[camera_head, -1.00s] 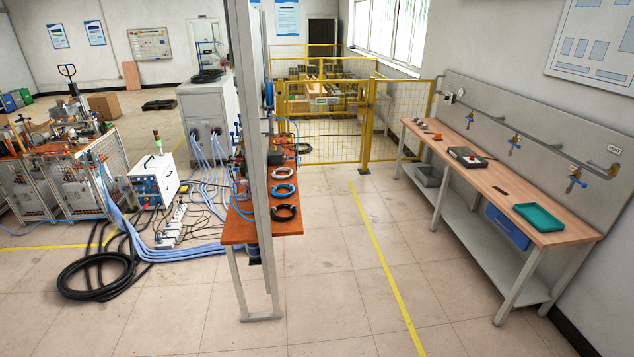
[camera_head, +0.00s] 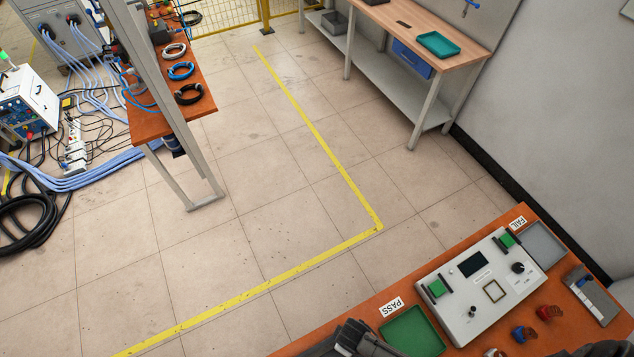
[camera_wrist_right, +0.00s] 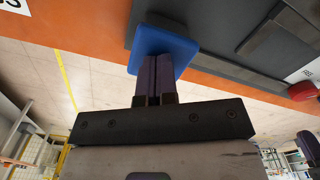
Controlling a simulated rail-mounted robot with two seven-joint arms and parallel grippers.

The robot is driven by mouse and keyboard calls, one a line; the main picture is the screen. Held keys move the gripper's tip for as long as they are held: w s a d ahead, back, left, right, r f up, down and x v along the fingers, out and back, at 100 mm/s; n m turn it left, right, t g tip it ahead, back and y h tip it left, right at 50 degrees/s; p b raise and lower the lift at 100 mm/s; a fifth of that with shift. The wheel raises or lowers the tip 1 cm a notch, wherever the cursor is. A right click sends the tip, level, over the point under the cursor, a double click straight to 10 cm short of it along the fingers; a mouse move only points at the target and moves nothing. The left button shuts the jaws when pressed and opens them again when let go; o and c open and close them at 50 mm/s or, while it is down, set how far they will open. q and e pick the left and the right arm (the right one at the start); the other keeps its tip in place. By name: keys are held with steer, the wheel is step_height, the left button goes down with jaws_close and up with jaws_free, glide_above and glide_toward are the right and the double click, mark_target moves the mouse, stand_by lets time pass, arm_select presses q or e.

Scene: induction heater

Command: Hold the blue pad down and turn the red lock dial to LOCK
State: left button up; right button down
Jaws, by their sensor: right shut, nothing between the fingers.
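In the right wrist view, my right gripper (camera_wrist_right: 155,98) is shut with nothing between its fingers. Its purple-grey fingers lie over the square blue pad (camera_wrist_right: 178,42); I cannot tell whether they touch it. The pad sits beside a dark grey fixture (camera_wrist_right: 225,30) by an orange surface. A round red part (camera_wrist_right: 303,91), perhaps the lock dial, shows at the right edge of that view; its setting cannot be read. In the head view I cannot make out the pad or dial for certain. Dark parts at the bottom edge are probably mine. My left gripper cannot be identified.
In the head view, a pale control box (camera_head: 480,285) stands on the orange bench, between a green tray (camera_head: 412,332) marked PASS and a grey tray (camera_head: 545,245) marked FAIL. Red (camera_head: 549,312) and blue (camera_head: 524,333) parts lie in front.

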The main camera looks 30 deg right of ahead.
arm_select(q)
steer(key=shift+r, duration=0.1)
arm_select(e)
step_height(320, 180, up, 3)
steer(key=p, duration=0.3)
steer(key=shift+r+p, duration=0.2)
steer(key=shift+p, duration=0.15)
steer(key=shift+r, duration=1.15)
arm_select(q)
step_height(320, 180, up, 3)
steer(key=shift+r, duration=0.2)
arm_select(e)
step_height(320, 180, up, 2)
steer(key=shift+r, duration=0.15)
